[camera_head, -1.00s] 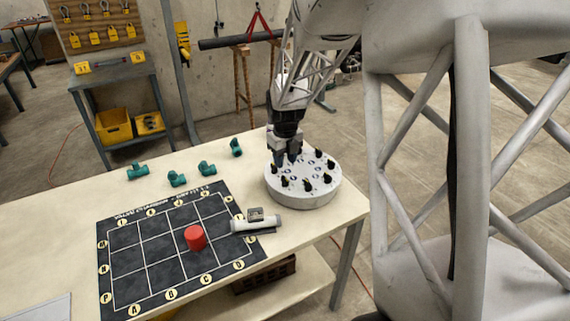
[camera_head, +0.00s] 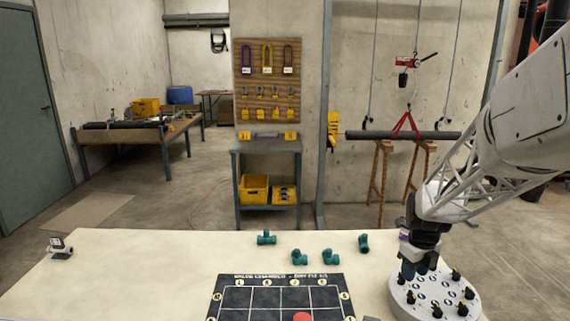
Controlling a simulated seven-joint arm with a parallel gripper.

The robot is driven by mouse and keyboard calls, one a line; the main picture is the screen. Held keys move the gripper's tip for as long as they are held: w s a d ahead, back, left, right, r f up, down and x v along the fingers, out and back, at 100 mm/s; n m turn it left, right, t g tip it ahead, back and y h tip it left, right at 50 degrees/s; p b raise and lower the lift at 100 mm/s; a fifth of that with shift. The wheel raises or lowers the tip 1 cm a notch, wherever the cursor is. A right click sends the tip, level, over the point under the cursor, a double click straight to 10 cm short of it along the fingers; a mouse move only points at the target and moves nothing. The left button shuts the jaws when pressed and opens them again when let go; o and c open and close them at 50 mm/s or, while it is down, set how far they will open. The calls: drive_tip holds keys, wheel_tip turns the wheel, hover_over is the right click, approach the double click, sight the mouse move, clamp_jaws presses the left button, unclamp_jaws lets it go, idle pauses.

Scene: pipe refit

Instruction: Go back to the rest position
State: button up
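My gripper (camera_head: 414,270) points down over the left back part of a round white turntable (camera_head: 398,297) at the right end of the table. Its two dark fingers look apart, with nothing visible between them. Their tips are close above the disc; whether they touch it I cannot tell. My arm comes in from the upper right. The disc carries several black-topped pegs (camera_head: 455,274) around its rim and blue-ringed marks inside them.
Several green pipe fittings (camera_head: 299,257) lie on the cream table (camera_head: 180,270). A red cylinder (camera_head: 303,317) stands on the black grid mat (camera_head: 237,298), cut by the picture's lower edge. A small device (camera_head: 60,247) sits at far left. The table's left half is largely clear.

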drive_tip(key=s+a+r+n, duration=0.4)
drive_tip(key=s+a+n, duration=0.1)
drive_tip(key=s+n, duration=0.4)
drive_tip(key=s+a+r+n+t, duration=0.1)
drive_tip(key=s+a+r+n, duration=0.3)
drive_tip(key=s+n, duration=0.5)
drive_tip(key=s+a+r+n+t, duration=0.1)
drive_tip(key=s+a+r+n, duration=0.3)
drive_tip(key=n, duration=0.9)
drive_tip(key=shift+s+a+r+n, duration=0.3)
drive_tip(key=shift+s+a, duration=1.4)
drive_tip(key=shift+s, duration=1.1)
drive_tip(key=shift+w, duration=0.15)
